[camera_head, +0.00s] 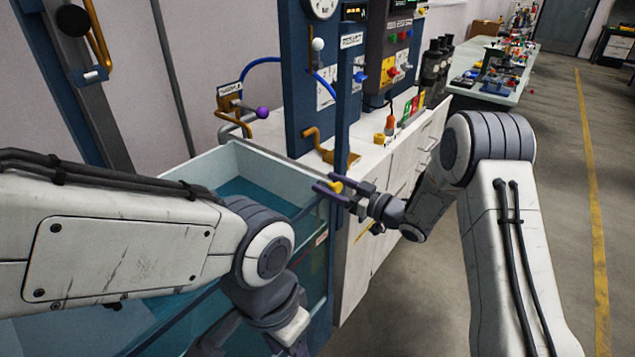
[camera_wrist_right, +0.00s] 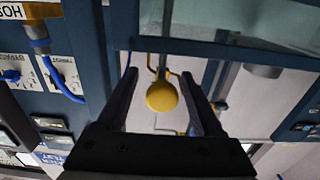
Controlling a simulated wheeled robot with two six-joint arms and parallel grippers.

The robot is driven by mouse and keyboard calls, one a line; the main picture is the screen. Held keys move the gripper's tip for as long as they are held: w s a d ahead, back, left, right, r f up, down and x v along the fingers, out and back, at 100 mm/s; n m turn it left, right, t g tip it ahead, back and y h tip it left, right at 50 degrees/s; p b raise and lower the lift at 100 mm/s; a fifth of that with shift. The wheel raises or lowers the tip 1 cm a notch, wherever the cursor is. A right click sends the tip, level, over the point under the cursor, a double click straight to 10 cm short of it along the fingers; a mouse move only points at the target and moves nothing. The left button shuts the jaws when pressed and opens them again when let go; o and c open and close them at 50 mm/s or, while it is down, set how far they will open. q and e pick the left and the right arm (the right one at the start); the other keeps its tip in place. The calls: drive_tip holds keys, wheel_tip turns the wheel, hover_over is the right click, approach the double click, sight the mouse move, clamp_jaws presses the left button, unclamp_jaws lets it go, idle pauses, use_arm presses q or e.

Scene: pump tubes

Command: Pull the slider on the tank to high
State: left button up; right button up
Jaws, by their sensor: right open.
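The tank (camera_head: 225,154) is a pale-rimmed open basin with teal water at the left of the head view. A yellow round knob (camera_head: 336,187), apparently the slider's handle, is at the tank's right side by a blue post. My right gripper (camera_head: 325,187) is open around this knob. In the right wrist view the yellow knob (camera_wrist_right: 162,96) lies between the two spread dark fingers (camera_wrist_right: 163,80), with gaps on both sides. The slider's scale and high mark cannot be made out. My left gripper is low over the tank, its fingers not clearly visible.
A blue panel (camera_head: 297,90) with gauge and hoses stands behind the tank. A purple-knobbed valve (camera_head: 262,112) and a brass lever (camera_head: 318,140) are nearby. A white cabinet (camera_head: 395,165) runs along the right. The floor (camera_head: 560,200) at the right is clear.

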drive_tip(key=shift+w+a, duration=0.2)
drive_tip(key=shift+a, duration=0.15)
clamp_jaws()
idle(1.2)
